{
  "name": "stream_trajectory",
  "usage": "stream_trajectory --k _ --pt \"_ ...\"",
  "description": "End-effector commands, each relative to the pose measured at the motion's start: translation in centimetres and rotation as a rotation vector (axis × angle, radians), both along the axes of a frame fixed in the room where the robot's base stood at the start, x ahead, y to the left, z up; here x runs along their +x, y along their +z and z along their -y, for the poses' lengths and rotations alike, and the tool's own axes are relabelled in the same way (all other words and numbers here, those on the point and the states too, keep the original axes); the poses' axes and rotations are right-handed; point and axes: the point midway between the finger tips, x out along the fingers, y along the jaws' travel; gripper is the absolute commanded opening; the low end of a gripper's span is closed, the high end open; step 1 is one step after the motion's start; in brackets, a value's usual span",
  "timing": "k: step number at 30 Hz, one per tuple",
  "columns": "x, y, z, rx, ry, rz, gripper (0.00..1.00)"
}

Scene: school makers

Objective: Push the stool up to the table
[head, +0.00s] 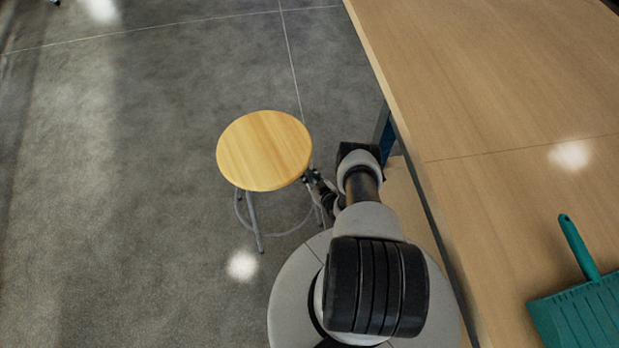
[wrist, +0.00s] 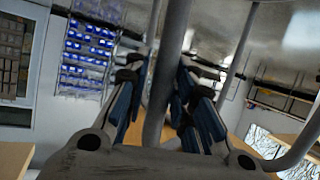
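The stool (head: 264,150) has a round light-wood seat and grey metal legs with a ring low down. It stands upright on the floor, left of the table (head: 480,110), with a strip of floor between them. My gripper (head: 316,186) is low at the stool's right side, partly under the seat edge and partly hidden by my arm. In the wrist view my gripper's blue-padded fingers (wrist: 165,100) are spread apart. A grey stool leg (wrist: 172,60) runs between or in front of them, with gaps beside it; I cannot tell whether they touch it.
A teal dustpan (head: 582,310) lies on the table's near right part. The grey floor left of and beyond the stool is clear. In the wrist view blue bins (wrist: 90,50) hang on the far wall.

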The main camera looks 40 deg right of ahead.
Motion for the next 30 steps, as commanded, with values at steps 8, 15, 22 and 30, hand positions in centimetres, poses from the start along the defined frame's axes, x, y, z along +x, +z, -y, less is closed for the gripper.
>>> stream_trajectory --k 8,15,22,30 --pt "-0.1 -0.1 -0.2 0.001 0.003 -0.002 0.41" --pt "-0.1 -0.1 -0.2 0.001 0.004 -0.003 0.41" --pt "-2.3 0.8 -0.5 0.004 0.0 -0.005 0.41" --pt "-6.1 2.4 -1.1 0.002 0.0 -0.003 0.41"
